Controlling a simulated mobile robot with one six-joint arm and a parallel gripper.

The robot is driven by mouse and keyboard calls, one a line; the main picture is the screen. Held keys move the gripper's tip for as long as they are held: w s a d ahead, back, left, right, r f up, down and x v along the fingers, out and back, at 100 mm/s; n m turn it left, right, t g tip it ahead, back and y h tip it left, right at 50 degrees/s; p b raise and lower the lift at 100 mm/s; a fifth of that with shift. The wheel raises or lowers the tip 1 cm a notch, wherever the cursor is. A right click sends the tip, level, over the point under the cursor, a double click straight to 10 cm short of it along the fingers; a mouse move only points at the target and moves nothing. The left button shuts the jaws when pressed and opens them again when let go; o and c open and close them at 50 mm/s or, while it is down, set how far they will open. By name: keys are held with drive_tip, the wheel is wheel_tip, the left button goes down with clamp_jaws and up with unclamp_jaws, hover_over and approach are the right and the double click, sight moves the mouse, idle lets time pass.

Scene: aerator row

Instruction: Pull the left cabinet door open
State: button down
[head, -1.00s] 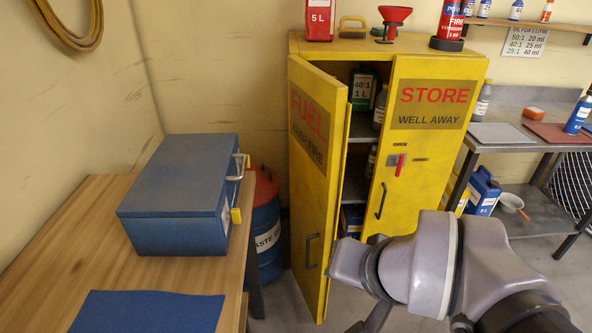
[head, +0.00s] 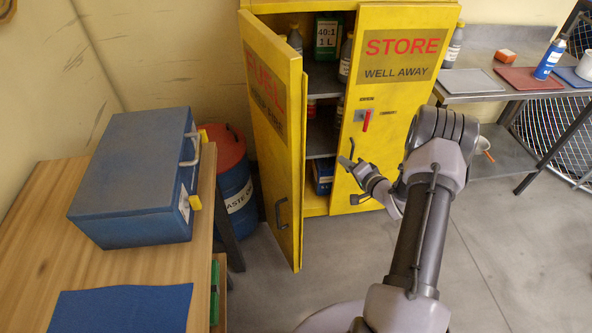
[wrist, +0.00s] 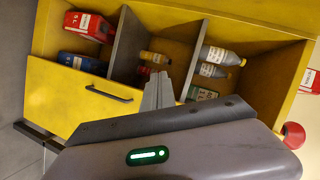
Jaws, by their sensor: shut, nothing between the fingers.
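The yellow cabinet (head: 420,20) stands ahead. Its left door (head: 276,150), marked FUEL, is swung partly out towards me, with its dark handle (head: 281,213) low on the outer face. The right door (head: 385,125), marked STORE, is closed, with a red latch and its own handle (head: 361,196). My gripper (head: 346,163) is shut and empty, in front of the gap beside the right door's edge, to the right of the left door. In the wrist view the shut fingers (wrist: 157,88) point at the open shelves, near the right door's handle (wrist: 108,93).
A blue toolbox (head: 135,175) sits on the wooden bench (head: 130,275) at left. A waste drum (head: 232,180) stands between bench and cabinet. Bottles and cans stand on the shelves. A metal table (head: 500,92) is at right. The floor (head: 480,270) in front is clear.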

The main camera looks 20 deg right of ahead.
drive_tip(key=s+a+f+m+t+y+p, duration=0.15)
drive_tip(key=s+a+f+y, duration=0.25)
drive_tip(key=s+a+f, duration=0.45)
drive_tip(key=w+a+b, duration=0.4)
drive_tip(key=w+a, duration=0.1)
drive_tip(key=w, duration=0.2)
drive_tip(key=shift+w+a+t, duration=0.15)
drive_tip(key=shift+a+t, duration=0.1)
drive_tip(key=shift+t, duration=0.2)
drive_tip(key=shift+m, duration=0.25)
